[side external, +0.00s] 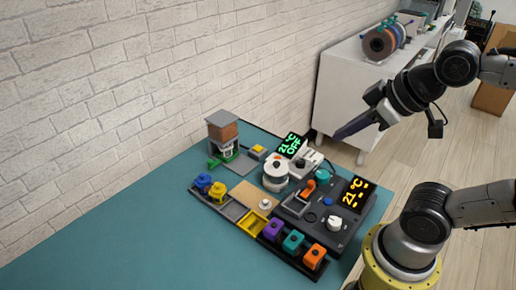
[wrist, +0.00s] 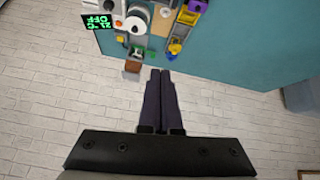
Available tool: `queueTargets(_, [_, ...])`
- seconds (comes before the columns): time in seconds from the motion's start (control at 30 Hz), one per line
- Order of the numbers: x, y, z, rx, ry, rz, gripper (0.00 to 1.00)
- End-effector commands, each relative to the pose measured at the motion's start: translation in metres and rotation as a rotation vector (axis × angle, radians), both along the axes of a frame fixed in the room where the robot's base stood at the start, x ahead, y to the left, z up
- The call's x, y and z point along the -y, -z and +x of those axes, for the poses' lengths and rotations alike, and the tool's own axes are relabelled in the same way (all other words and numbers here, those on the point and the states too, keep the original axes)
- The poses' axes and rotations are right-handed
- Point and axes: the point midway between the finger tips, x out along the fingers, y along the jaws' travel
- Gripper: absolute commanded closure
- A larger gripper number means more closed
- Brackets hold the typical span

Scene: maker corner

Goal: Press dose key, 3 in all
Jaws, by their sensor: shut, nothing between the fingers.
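The dispenser (side external: 222,132) with a brown hopper and green parts stands at the back left of the teal table, near the brick wall. A small yellow key on a grey block (side external: 258,150) sits just right of it; I take this as the dose key, though no label is readable. In the wrist view, the dispenser's brown hopper (wrist: 132,66) shows just left of my fingertips. My gripper (side external: 338,136) is shut and empty, in the air right of the displays and well apart from the key. Its closed dark fingers also show in the wrist view (wrist: 160,74).
A green display reading 21 °C OFF (side external: 292,145) stands behind a white round device (side external: 276,172). A dark panel (side external: 320,215) holds knobs and an orange display (side external: 354,195). Blue and yellow pieces (side external: 210,187) sit in a tray. The table's left front (side external: 130,250) is clear.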

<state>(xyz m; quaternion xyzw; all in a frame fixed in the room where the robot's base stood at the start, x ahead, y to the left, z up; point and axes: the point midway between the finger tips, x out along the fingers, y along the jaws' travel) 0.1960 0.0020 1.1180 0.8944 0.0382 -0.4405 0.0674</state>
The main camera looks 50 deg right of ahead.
Motion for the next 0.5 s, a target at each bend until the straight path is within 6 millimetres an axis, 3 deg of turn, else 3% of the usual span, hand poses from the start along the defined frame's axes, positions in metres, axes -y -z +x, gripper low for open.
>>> queueTargets(0.1, [-0.001, -0.028, 0.041, 0.128, -0.083, -0.066, 1.00])
queueTargets(0.23, [0.004, -0.051, 0.096, 0.230, -0.147, -0.148, 1.00])
queueTargets(0.37, [0.015, -0.061, 0.152, 0.298, -0.185, -0.234, 1.00])
queueTargets(0.5, [0.032, -0.056, 0.207, 0.337, -0.205, -0.318, 1.00])
